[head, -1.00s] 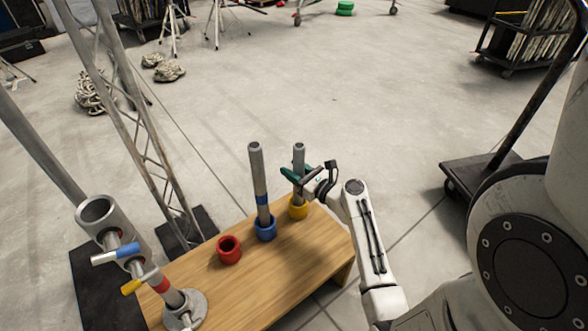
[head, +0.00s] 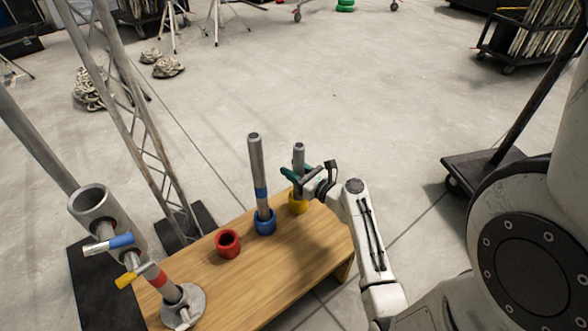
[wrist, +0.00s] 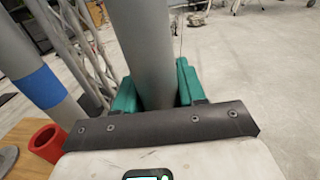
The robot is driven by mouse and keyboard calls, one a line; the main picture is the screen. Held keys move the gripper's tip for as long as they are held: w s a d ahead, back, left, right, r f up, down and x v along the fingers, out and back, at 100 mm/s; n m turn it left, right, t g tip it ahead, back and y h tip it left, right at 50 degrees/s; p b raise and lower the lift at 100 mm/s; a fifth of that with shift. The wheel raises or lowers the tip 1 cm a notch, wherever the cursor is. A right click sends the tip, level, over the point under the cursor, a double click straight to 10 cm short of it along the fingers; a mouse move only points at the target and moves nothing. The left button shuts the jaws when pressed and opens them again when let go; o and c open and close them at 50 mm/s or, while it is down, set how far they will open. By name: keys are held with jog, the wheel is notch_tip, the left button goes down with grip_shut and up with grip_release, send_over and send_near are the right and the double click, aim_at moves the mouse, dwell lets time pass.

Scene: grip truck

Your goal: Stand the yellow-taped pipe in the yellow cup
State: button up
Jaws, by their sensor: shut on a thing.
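The grey pipe (head: 298,154) stands upright at the yellow cup (head: 297,205) near the far right end of the wooden table. Its lower end appears to be inside the cup, though my gripper partly hides it. No yellow tape shows on the pipe in either view. My gripper (head: 296,178) has green fingers shut around the pipe above the cup. In the wrist view the pipe (wrist: 146,50) runs between the two green fingers (wrist: 156,92). The yellow cup is out of sight in the wrist view.
A blue-taped pipe (head: 257,165) stands in the blue cup (head: 265,222) just left. An empty red cup (head: 228,244) is further left. A lattice truss (head: 130,105) rises behind.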

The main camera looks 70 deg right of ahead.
jog(key=shift+f, duration=0.2)
dwell(0.4)
jog(key=o, duration=1.3)
jog(key=p+v, duration=0.2)
jog(key=v, duration=0.8)
jog(key=shift+s+a, duration=0.1)
jog(key=shift+s, duration=0.3)
